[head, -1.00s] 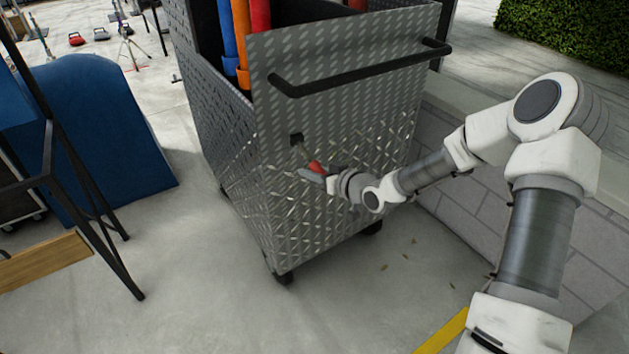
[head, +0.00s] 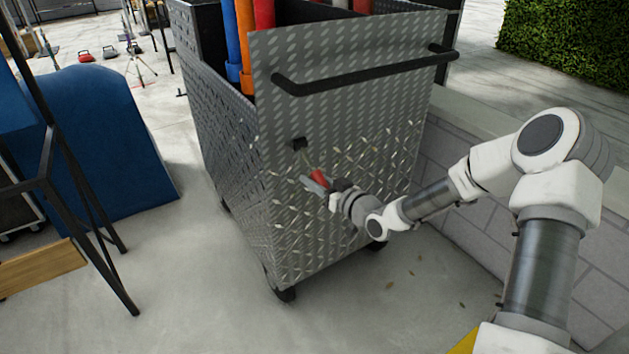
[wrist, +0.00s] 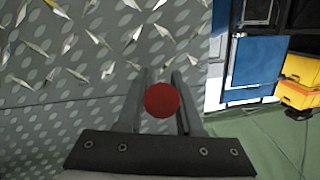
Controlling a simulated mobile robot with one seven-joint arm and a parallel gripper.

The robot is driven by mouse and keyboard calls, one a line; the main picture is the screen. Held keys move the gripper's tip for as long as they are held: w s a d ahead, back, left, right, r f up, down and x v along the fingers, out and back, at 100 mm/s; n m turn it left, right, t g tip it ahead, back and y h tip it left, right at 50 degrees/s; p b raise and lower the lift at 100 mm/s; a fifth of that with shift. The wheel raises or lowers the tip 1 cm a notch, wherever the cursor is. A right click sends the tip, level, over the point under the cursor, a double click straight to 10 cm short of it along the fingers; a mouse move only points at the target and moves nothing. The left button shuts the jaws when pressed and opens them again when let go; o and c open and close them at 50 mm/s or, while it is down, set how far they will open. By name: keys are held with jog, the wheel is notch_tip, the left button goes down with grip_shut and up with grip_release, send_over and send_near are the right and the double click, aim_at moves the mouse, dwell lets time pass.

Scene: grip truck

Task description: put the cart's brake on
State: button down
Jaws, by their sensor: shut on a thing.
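The cart (head: 345,130) is a tall box of grey diamond-plate metal on dark casters, with a black push handle (head: 365,75) across its near face. The brake lever comes out of a small black mount (head: 299,144) on that face and slants down to the right, ending in a red grip (head: 319,178). My gripper (head: 322,184) is shut on the red grip, close to the plate. In the wrist view the round red end of the grip (wrist: 162,100) sits between the two fingers. Part of the lever is hidden by the fingers.
Blue, orange and red tubes (head: 245,45) stand in the cart. A low block wall (head: 450,160) runs close along the right. A blue rounded block (head: 100,140) and a black metal frame (head: 85,220) stand at left. The floor (head: 190,290) in front is clear.

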jog(key=c, duration=0.6)
grip_release()
jog(key=shift+w, duration=0.1)
jog(key=p+v, duration=0.4)
jog(key=v, duration=1.3)
jog(key=shift+d, duration=0.15)
